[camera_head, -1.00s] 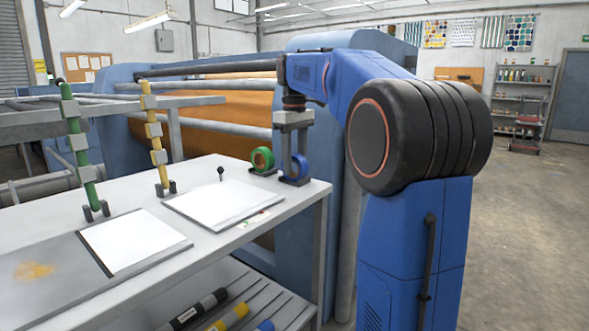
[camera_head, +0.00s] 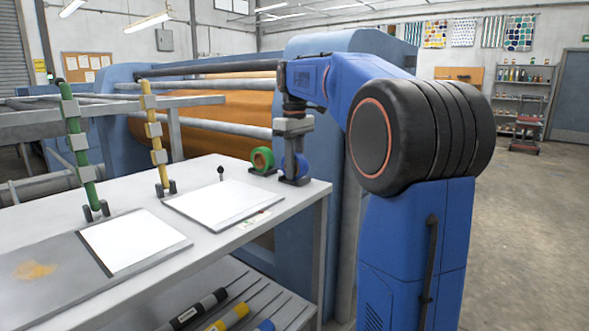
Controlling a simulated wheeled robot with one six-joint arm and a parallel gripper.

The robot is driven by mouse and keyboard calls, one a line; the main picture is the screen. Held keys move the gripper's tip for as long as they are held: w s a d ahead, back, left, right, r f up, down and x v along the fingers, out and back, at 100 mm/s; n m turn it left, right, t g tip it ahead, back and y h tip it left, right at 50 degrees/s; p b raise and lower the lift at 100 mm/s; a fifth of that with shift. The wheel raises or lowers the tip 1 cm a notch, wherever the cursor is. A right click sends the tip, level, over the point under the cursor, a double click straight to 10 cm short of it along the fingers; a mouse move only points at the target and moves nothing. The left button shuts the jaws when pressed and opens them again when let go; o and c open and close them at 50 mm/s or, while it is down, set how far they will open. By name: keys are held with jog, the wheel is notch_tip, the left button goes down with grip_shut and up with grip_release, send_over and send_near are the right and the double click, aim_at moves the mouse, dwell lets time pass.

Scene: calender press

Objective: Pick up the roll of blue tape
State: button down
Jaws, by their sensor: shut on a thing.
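A roll of blue tape (camera_head: 302,168) stands upright in a small dark holder (camera_head: 294,181) at the far right corner of the white table. My gripper (camera_head: 292,152) points straight down over it. Its fingers are shut on the blue tape, and they hide part of the roll. The roll still sits at the height of its holder. A roll of green tape (camera_head: 262,159) stands in its own holder just to the left, apart from my gripper.
Green (camera_head: 80,150) and yellow (camera_head: 155,135) rods stand at the left. The press with its orange roller (camera_head: 200,112) is close behind. Coloured tubes (camera_head: 230,318) lie on the shelf below.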

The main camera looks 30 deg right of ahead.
notch_tip(320, 180, up, 10)
jog(key=shift+f, duration=0.15)
jog(key=c, duration=2.1)
grip_release()
jog(key=c, duration=0.4)
jog(key=shift+o, duration=0.2)
